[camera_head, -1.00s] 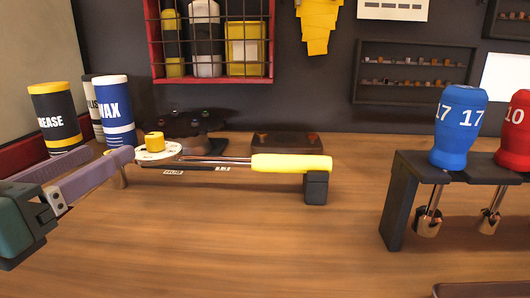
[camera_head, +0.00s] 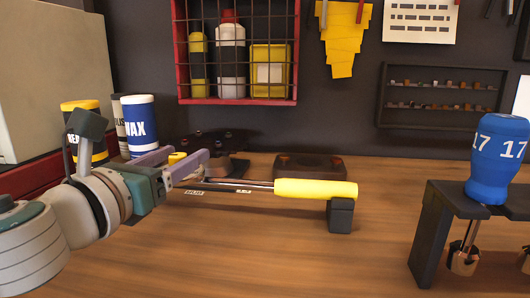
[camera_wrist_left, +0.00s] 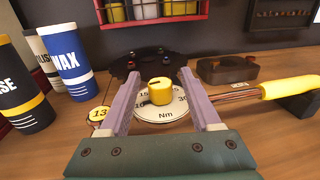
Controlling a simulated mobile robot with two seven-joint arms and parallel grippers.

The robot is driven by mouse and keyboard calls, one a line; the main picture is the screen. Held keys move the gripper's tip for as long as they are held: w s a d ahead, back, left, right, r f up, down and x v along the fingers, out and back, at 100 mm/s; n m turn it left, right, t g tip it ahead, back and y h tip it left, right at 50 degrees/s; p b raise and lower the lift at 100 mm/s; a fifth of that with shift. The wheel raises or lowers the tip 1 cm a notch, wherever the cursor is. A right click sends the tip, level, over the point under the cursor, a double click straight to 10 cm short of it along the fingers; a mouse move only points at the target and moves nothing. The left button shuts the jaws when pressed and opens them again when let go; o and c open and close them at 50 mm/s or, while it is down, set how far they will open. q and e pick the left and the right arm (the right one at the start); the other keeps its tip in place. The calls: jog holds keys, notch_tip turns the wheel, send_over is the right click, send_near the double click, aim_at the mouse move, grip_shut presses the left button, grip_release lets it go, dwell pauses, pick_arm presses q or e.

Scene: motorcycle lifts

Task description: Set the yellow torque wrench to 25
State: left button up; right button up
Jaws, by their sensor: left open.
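The yellow torque wrench lies level on the wooden bench, its yellow handle (camera_head: 315,189) resting on a black block to the right. In the left wrist view its round white dial (camera_wrist_left: 158,113) reads "Nm" with numbers around the rim. A yellow knob (camera_wrist_left: 161,92) stands at the dial's centre. I cannot tell which number it points to. My left gripper (camera_head: 190,153) is open, and in the left wrist view (camera_wrist_left: 159,74) its two lilac fingers lie on either side of the knob, with gaps visible. In the head view the fingers mostly hide the dial. My right gripper is not in view.
Grease, polish and wax cans (camera_head: 139,125) stand behind left. A black rack (camera_head: 440,205) holding a blue "17" tool (camera_head: 495,160) stands at right. A round yellow "13" tag (camera_wrist_left: 99,113) lies beside the dial. The bench front (camera_head: 240,260) is clear.

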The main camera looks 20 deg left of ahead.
pick_arm(q)
jog(key=shift+c, duration=0.2)
grip_shut()
dwell(0.3)
